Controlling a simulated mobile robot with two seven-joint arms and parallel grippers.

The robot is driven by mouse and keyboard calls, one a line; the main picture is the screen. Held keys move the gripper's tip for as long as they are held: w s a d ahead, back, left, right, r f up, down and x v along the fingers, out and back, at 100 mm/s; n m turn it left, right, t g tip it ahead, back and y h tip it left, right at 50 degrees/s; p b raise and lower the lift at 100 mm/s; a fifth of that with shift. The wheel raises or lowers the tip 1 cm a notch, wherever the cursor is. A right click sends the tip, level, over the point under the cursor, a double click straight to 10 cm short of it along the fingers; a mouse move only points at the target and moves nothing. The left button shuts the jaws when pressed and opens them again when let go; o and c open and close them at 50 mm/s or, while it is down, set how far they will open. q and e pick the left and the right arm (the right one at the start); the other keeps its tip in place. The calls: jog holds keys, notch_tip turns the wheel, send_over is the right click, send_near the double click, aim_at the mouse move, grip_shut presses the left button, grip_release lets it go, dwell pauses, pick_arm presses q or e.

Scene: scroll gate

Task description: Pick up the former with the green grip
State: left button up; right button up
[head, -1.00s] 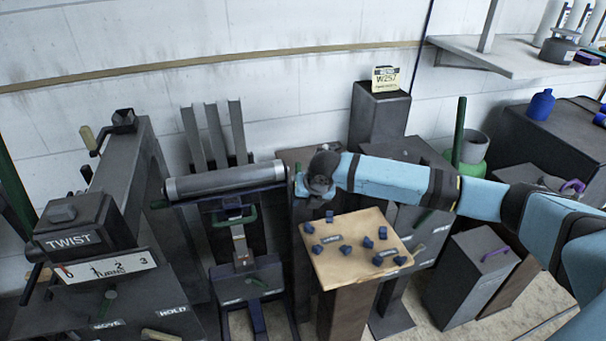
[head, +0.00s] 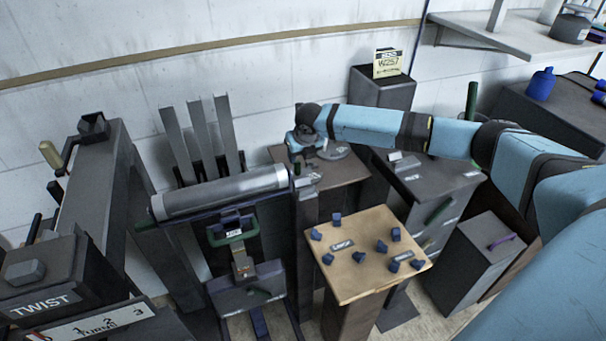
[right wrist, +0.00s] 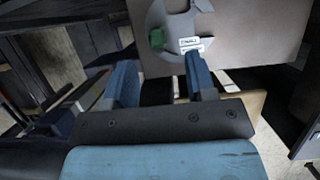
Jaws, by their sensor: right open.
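A grey, curved former lies on a stand top; in the right wrist view the former (right wrist: 178,22) shows a green grip (right wrist: 157,38) and a small white label. In the head view the grey disc-like former (head: 336,151) shows partly beside my right gripper (head: 300,162), and its green grip is hidden there. My right gripper is open; in the right wrist view its two blue fingers (right wrist: 160,80) are apart with nothing between them. The former is just beyond the fingertips, and I see no contact. My left gripper is not in view.
A grey roller (head: 222,192) on a frame stands left of the gripper. A tan board (head: 368,275) with several blue pegs stands in front. A grey post with a yellow card (head: 387,62) is behind the arm. The TWIST machine (head: 40,285) is at far left.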

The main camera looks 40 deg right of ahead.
aim_at(298, 162)
jog(key=x, duration=0.7)
jog(key=shift+w+a+f+b, duration=0.1)
jog(key=shift+w+f+b, duration=0.1)
jog(key=shift+b, duration=0.15)
jog(key=shift+r, duration=0.1)
grip_shut()
